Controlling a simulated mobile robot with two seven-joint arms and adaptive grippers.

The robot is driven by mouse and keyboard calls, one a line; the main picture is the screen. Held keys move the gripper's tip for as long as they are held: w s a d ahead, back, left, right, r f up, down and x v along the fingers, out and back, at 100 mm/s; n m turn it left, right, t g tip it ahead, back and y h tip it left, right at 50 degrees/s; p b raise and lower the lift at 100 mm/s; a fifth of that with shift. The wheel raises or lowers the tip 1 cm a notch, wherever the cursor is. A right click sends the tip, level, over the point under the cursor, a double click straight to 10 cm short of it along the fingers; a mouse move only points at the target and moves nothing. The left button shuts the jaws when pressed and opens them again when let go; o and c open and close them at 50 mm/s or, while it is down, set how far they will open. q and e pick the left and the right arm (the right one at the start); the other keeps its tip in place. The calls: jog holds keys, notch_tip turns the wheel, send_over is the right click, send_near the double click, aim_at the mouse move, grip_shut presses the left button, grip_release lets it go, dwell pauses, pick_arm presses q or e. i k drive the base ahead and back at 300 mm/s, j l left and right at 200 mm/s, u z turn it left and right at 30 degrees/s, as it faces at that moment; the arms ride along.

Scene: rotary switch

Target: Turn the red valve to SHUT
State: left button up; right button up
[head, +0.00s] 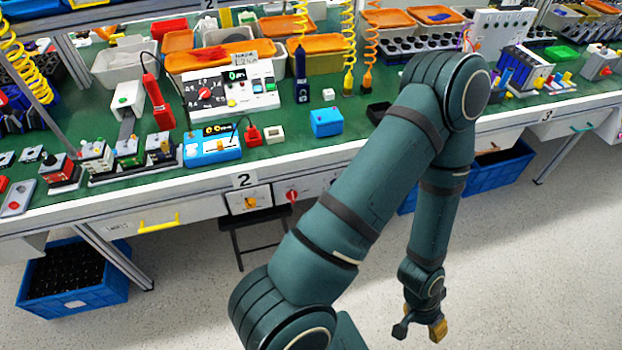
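A small red rotary handle (292,196) sits on a white panel under the front edge of the workbench, right of the "2" label. Its lettering is too small to read. My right gripper (419,331) hangs low over the floor at the lower right, well away from the handle. Its dark finger and yellow-tipped finger look spread, with nothing between them. My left gripper is out of view.
A yellow-orange knob (250,203) is on the panel left of the red handle. A white control box (232,90) on the green-topped bench also carries a red knob. Blue crates (75,280) stand below.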

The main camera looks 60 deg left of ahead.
aim_at(292, 196)
jog(key=u, duration=1.85)
jog(key=i+l+z, duration=0.25)
jog(key=l, duration=0.25)
jog(key=i+l, duration=0.05)
jog(key=i, duration=0.05)
